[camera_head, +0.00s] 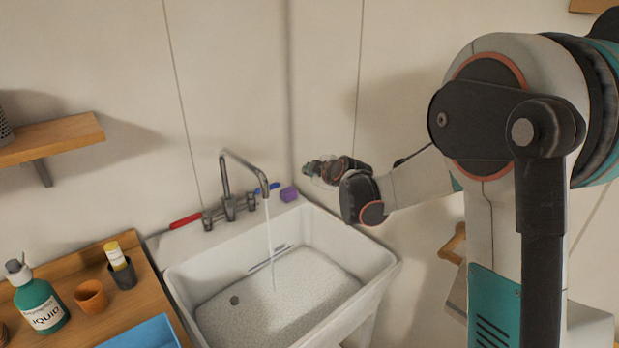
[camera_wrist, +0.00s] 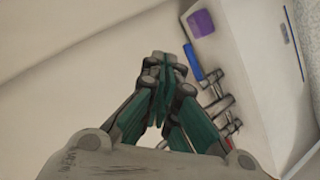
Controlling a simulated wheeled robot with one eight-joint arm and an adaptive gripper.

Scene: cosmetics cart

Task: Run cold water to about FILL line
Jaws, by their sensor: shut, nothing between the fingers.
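The white sink (camera_head: 382,268) stands in the corner. Its metal faucet (camera_head: 228,170) runs a thin stream of water (camera_head: 269,240) into the basin. A dark blue line (camera_head: 267,258) on the back inner wall looks like the fill mark. The red lever (camera_head: 186,220) is left of the faucet and the blue lever (camera_head: 267,186) is right of it; the blue one also shows in the wrist view (camera_wrist: 193,62). My gripper (camera_head: 312,168) is shut and empty, beyond the sink's back right corner, apart from the levers.
A purple block (camera_head: 289,194) sits on the sink's back ledge beside the blue lever. A wooden counter (camera_head: 158,290) at left holds a green bottle (camera_head: 40,304), an orange cup (camera_head: 91,295), a dark cup and a blue tray (camera_head: 142,334). Walls close off the back and right.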

